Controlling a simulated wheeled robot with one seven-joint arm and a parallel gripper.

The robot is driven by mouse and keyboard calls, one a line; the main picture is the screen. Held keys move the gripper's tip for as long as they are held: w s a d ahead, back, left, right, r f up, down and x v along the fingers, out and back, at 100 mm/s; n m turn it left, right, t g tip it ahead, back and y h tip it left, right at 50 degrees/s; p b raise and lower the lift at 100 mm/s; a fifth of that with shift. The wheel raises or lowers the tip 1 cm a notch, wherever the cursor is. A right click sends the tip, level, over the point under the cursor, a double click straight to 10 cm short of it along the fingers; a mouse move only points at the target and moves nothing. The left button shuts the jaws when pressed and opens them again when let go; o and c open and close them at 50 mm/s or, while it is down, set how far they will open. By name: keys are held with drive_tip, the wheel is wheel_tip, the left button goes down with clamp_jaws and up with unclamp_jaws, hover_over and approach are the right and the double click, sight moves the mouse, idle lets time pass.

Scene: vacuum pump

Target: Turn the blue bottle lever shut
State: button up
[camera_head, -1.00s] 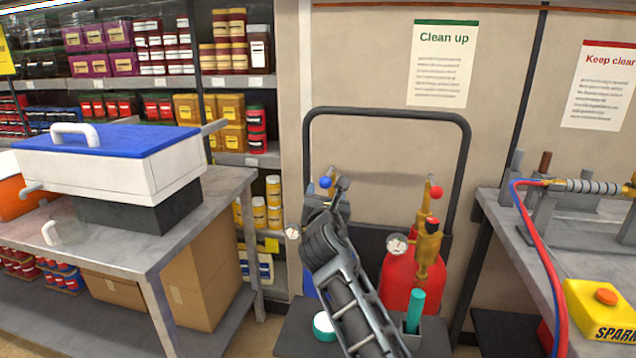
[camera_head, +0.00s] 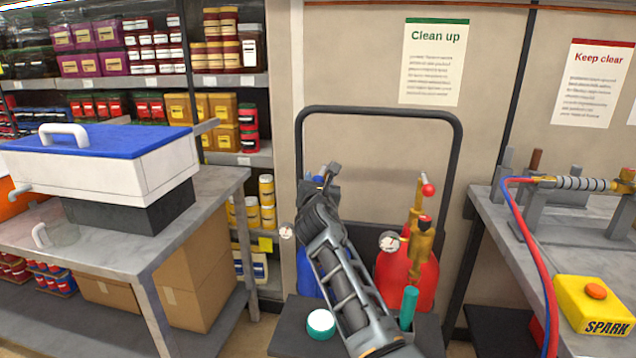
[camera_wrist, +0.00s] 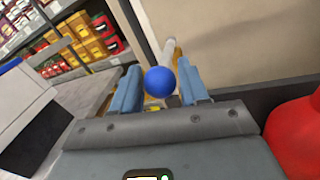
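The blue bottle (camera_head: 308,272) stands on the cart, mostly hidden behind my arm. Its lever ends in a blue ball (camera_wrist: 160,82), seen in the wrist view between my fingertips, with a pale rod behind it. In the head view only a sliver of the ball (camera_head: 319,180) shows beside my gripper (camera_head: 328,180). My gripper (camera_wrist: 159,88) is open, with one finger on each side of the ball. Small gaps seem to show; I cannot tell whether either finger touches it. The bottle's gauge (camera_head: 287,231) shows left of my arm.
A red bottle (camera_head: 420,275) with a gauge and red-ball lever (camera_head: 428,189) stands close to the right. The cart's dark handle frame (camera_head: 380,112) rises behind. Benches flank the cart: a blue-lidded white box (camera_head: 100,165) left, a yellow SPARK box (camera_head: 594,305) right.

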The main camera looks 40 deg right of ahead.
clamp_jaws()
drive_tip(key=shift+f, duration=0.1)
idle(0.3)
